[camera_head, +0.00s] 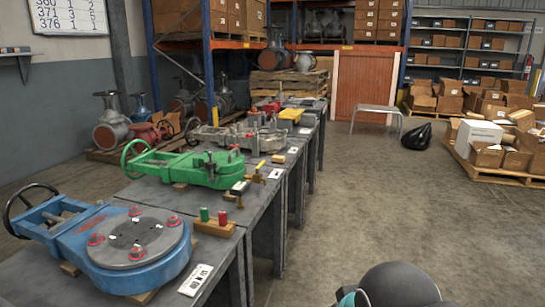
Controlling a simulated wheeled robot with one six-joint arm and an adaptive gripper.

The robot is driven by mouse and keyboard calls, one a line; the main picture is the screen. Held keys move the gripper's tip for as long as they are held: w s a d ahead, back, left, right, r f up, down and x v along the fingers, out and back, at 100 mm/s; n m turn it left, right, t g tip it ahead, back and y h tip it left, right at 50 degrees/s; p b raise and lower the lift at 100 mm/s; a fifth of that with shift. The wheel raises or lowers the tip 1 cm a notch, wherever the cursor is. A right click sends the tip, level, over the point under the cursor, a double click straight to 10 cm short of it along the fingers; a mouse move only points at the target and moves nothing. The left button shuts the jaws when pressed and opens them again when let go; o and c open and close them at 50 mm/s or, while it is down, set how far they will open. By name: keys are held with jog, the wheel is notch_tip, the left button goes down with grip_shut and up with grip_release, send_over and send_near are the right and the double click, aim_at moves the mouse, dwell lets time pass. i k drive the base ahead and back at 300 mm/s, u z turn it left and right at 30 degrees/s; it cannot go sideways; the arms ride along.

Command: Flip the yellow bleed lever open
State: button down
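A small yellow lever (261,164) shows at the right side of the green valve (200,168), on the row of grey benches. It slants upward above a small brass-coloured fitting (257,177) near the bench's front edge. It is too small to tell its exact setting. A dark rounded part of my arm shows at the bottom right, well apart from the lever. My gripper is not in view.
A blue valve (125,250) with a black handwheel is on the near bench. Red and green cylinders stand in a wooden block (213,228) beside it. The floor (350,200) right of the benches is clear. A loaded pallet and black bag (417,137) lie farther right.

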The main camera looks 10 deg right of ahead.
aim_at(257, 169)
jog(key=z, duration=0.3)
jog(key=i, duration=1.05)
jog(key=u, duration=0.1)
